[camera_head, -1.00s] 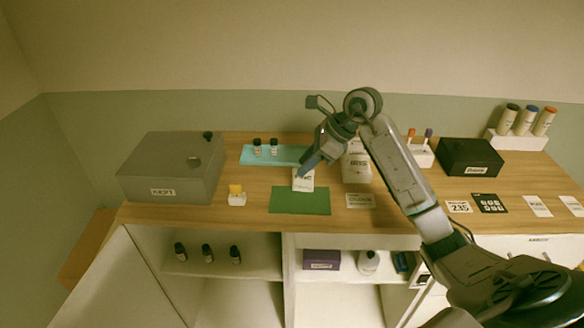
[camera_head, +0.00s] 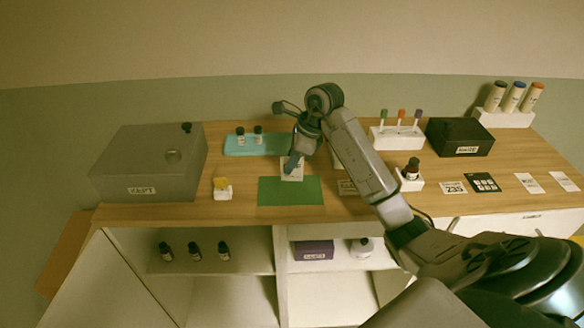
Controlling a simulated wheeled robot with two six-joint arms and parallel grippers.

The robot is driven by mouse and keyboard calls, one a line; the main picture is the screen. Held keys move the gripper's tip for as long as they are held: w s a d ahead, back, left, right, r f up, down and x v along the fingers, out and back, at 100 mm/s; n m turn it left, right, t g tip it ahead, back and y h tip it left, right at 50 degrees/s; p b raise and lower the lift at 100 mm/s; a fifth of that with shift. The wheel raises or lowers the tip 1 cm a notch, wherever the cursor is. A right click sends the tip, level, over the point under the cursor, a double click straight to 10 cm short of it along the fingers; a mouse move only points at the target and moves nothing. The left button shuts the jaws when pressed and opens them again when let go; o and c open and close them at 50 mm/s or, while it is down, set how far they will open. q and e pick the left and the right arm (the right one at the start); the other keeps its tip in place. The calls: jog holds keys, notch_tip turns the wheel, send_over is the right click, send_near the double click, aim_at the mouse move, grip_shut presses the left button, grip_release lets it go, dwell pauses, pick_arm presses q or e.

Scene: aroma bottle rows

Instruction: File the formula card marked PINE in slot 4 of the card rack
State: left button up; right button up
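A white card (camera_head: 292,174) with dark print stands or lies at the back edge of the green mat (camera_head: 290,192); its print is too small and covered to read. My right gripper (camera_head: 291,164) points down at the card and overlaps its upper part. I cannot tell whether the fingers are open or shut on it. No numbered card rack can be made out. My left gripper is out of view.
A grey box (camera_head: 148,165) stands at left, a teal tray (camera_head: 250,150) with small bottles behind the mat. A brown bottle (camera_head: 412,168), a black box (camera_head: 459,137) and several flat cards are at right.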

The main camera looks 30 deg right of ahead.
jog(key=shift+a+f, duration=0.15)
jog(key=shift+f, duration=0.2)
jog(key=shift+w+f, duration=0.2)
jog(key=shift+f, duration=0.1)
jog(key=shift+s+r, duration=0.1)
grip_shut()
